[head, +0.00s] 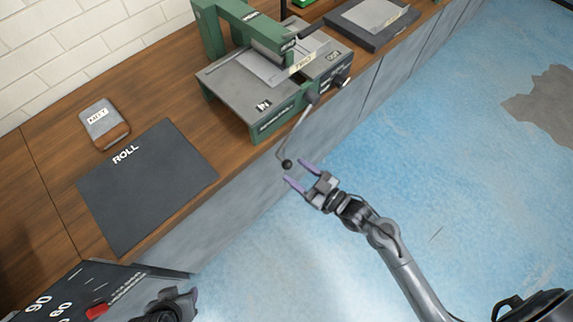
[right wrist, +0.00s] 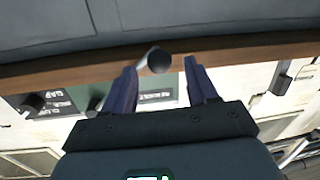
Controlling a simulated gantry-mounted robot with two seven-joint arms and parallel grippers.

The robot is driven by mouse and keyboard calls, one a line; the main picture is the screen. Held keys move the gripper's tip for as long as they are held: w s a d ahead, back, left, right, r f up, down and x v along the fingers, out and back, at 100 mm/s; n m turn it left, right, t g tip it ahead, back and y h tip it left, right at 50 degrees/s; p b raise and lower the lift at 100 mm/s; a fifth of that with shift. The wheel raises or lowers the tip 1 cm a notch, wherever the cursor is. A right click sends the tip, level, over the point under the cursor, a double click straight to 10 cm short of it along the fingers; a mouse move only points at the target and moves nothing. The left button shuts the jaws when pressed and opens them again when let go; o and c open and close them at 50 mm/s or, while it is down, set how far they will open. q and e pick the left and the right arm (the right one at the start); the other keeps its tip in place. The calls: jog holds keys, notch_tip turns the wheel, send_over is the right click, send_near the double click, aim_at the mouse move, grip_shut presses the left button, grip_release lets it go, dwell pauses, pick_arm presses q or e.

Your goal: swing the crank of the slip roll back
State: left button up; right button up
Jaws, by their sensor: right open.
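The slip roll (head: 272,122) is a green and grey machine at the bench's front edge in the head view. Its crank (head: 299,130) hangs from the front side, a thin arm slanting down over the edge to a black ball knob (head: 287,164). My right gripper (head: 295,172) is open, with its purple fingertips either side of or just short of the knob. In the right wrist view the knob (right wrist: 158,61) shows between the fingertips (right wrist: 160,75), with no contact visible. My left gripper (head: 190,296) is partly in view at the bottom edge; its jaws are unclear.
A dark mat marked ROLL (head: 145,190) and a small labelled box (head: 103,125) lie on the wooden bench. A flat grey plate (head: 375,15) is farther back. A dark numbered panel (head: 75,295) is at lower left. The blue floor (head: 440,150) beside the bench is clear.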

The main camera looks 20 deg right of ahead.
aim_at(287, 165)
jog(key=shift+b+x, duration=0.45)
jog(key=shift+x, duration=1.75)
jog(key=shift+c, duration=0.3)
grip_shut()
